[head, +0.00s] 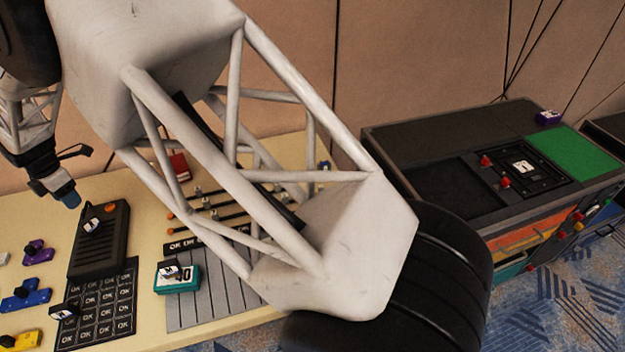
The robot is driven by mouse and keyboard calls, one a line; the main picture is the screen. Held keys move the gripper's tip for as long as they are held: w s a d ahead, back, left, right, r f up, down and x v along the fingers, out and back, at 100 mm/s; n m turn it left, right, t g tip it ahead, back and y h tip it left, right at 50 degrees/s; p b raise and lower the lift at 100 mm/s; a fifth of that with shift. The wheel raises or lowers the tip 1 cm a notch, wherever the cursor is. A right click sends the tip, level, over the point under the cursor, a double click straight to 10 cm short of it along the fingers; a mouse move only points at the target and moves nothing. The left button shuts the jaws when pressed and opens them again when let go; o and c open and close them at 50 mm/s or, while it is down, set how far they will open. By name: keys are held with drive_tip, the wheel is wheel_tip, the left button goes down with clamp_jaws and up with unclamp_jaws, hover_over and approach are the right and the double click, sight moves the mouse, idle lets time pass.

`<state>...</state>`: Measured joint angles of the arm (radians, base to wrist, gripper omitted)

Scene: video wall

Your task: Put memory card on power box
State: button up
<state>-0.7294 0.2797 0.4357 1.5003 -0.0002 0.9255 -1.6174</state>
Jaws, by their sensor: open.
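My gripper (68,178) is at the left, above the cream desk, with its jaws apart; a small blue piece shows at its lower tip, and I cannot tell if it is part of the finger. No thing is clearly marked as the memory card or power box. Small blue-and-white card-like pieces lie on a black box with an orange button (112,243) and on a teal box (180,284).
My arm hides the desk's middle. Blue (25,296), purple (37,253) and yellow (20,341) pieces stand at the left. A red box (179,167) stands farther back. A dark console (420,140) at the right carries a small purple box (548,117).

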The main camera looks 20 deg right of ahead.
drive_tip(key=s+d+r+m, duration=0.35)
drive_tip(key=d+r, duration=0.25)
drive_tip(key=d, duration=0.6)
drive_tip(key=s+d+r+m+t, duration=0.15)
drive_tip(key=d+r+m, duration=0.45)
drive_tip(key=d, duration=0.6)
drive_tip(key=s+d+r+m, duration=0.35)
drive_tip(key=d+r, duration=0.35)
drive_tip(key=d, duration=0.5)
drive_tip(key=s+d+m, duration=0.7)
drive_tip(key=s+d, duration=0.4)
drive_tip(key=s, duration=0.2)
drive_tip(key=s+d+m+t, duration=0.1)
drive_tip(key=s+d+m, duration=0.6)
drive_tip(key=s+d, duration=0.5)
drive_tip(key=s+f, duration=0.1)
drive_tip(key=s, duration=0.1)
drive_tip(key=shift+s, duration=0.3)
